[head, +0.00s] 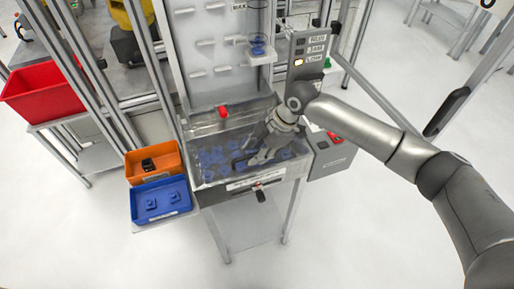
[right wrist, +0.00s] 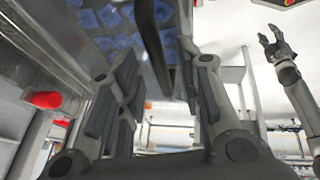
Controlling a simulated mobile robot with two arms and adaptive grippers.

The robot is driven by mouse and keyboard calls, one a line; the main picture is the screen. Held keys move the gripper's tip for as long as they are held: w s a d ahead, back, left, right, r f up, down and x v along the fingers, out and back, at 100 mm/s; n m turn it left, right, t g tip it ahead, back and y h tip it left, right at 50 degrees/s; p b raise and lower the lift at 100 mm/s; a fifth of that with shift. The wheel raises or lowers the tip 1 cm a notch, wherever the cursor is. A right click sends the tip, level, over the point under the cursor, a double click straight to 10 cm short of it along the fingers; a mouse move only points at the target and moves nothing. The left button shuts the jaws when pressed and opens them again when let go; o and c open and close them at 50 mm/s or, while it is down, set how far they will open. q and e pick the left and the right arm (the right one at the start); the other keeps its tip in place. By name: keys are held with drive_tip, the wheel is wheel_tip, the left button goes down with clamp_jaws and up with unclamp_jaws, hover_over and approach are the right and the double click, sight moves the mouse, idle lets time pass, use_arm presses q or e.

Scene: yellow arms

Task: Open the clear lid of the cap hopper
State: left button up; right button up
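The cap hopper (head: 205,182) stands in the middle of the head view, with many blue caps in it. Its clear lid (head: 212,150) appears to lie down over the caps. A dark bar-shaped handle (head: 240,162) is on the lid, partly hidden by my right gripper. My right gripper (head: 258,152) is at the lid from above. In the right wrist view its fingers (right wrist: 160,95) are apart, with the dark handle (right wrist: 154,45) showing between them; contact cannot be told. My left gripper (right wrist: 270,42) shows only in the right wrist view, fingers spread and empty.
An orange bin (head: 165,153) and a blue bin (head: 150,212) hang left of the hopper. A control box with a red button (head: 334,137) is at its right. The lamp panel (head: 303,62) rises behind my right wrist. A red tub (head: 42,92) stands far left.

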drive_tip(key=shift+c, duration=0.2)
clamp_jaws()
drive_tip(key=shift+w, duration=0.1)
